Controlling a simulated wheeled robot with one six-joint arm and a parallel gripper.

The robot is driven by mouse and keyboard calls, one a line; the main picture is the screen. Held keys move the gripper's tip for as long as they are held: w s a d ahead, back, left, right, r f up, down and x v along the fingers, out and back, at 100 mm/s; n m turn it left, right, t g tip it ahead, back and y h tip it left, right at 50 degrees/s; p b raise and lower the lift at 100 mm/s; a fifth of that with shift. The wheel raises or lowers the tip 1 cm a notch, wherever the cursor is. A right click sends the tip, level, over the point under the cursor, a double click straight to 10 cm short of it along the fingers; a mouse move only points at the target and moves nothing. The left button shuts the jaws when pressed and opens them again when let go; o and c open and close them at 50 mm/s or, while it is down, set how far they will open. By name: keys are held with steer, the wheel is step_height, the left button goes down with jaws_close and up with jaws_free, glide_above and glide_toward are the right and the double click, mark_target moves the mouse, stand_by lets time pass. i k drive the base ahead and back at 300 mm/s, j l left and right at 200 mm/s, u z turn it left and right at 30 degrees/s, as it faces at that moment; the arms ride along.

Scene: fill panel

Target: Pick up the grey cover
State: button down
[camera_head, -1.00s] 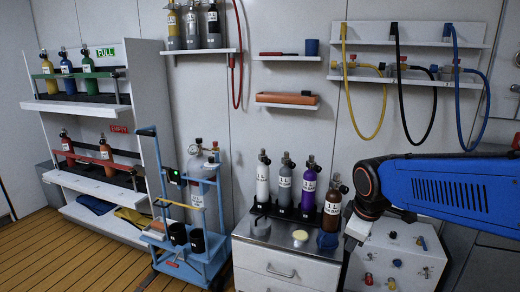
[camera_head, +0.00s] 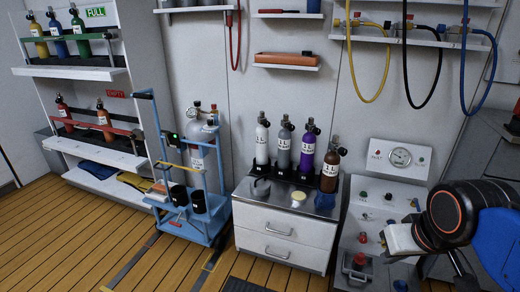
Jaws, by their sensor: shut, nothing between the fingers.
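A small dark grey piece (camera_head: 261,188) lies on the left of the white cabinet's top, in front of the row of bottles. It may be the grey cover; it is too small to be sure. A second dark grey piece (camera_head: 324,202) lies at the right of that top, by the brown bottle. A pale yellow round piece (camera_head: 298,199) lies between them. My gripper (camera_head: 386,240) is at the right, in front of the fill panel, apart from the cabinet top. It is shut with nothing seen in it, and its fingers are small in view.
Several bottles (camera_head: 308,152) stand along the back of the cabinet (camera_head: 283,228). The fill panel (camera_head: 378,200) with gauge and knobs is on its right. A blue cart (camera_head: 196,226) with a tall grey cylinder (camera_head: 212,150) stands left. The wooden floor (camera_head: 90,235) is open at front left.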

mark_target(260, 187)
steer(key=i+j, duration=0.5)
steer(key=j, duration=0.15)
steer(key=i+j+z, duration=0.1)
steer(key=i+j, duration=0.4)
steer(key=j, duration=0.15)
